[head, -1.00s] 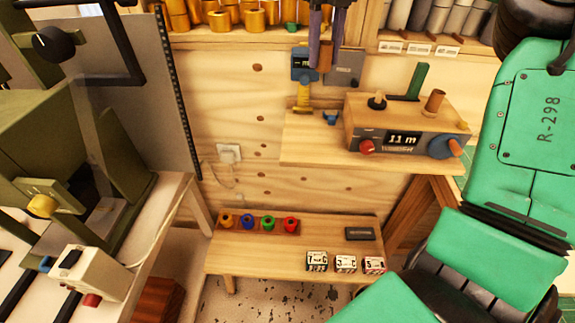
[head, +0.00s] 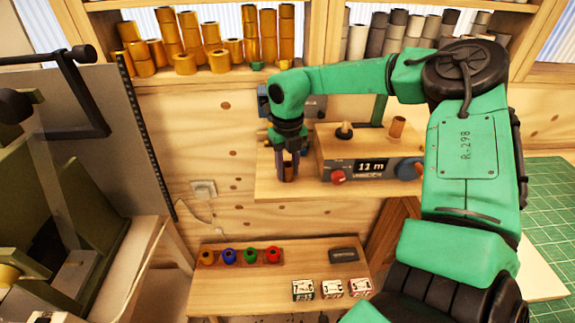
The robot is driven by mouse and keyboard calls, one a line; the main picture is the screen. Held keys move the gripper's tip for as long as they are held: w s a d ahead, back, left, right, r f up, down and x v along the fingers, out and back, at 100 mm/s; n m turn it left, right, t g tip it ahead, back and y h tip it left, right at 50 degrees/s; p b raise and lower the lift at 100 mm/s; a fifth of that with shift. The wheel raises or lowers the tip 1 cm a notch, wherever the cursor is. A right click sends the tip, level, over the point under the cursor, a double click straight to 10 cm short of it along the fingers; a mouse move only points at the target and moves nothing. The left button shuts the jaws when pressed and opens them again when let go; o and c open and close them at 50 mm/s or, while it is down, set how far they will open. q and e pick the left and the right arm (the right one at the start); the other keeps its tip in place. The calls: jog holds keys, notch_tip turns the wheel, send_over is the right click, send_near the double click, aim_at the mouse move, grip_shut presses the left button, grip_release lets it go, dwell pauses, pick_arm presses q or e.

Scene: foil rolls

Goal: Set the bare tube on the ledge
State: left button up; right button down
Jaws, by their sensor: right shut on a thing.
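My right gripper (head: 288,175) points down, with its fingers shut on a small brown bare tube (head: 287,172). The fingers hide the tube's sides. It is upright, low over the left part of a pale wooden ledge (head: 268,184), left of a wooden box with a display (head: 358,148). I cannot tell whether the tube's lower end touches the ledge. My left gripper is not in view.
Another brown tube (head: 397,127) stands on the box, near a dark-based peg (head: 344,131). Gold rolls (head: 211,33) and grey rolls (head: 376,40) fill the upper shelves. A low bench (head: 225,287) holds coloured spools (head: 229,255) and small label blocks (head: 332,288).

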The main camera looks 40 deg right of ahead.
jog(key=shift+s+a+f+b, duration=0.1)
jog(key=shift+f+b, duration=0.05)
jog(key=shift+b, duration=0.15)
jog(key=c, duration=0.5)
grip_release()
jog(key=shift+r+p, duration=0.3)
jog(key=shift+r, duration=0.15)
notch_tip(320, 180, up, 12)
jog(key=shift+f+b, duration=0.2)
jog(key=shift+b, duration=1)
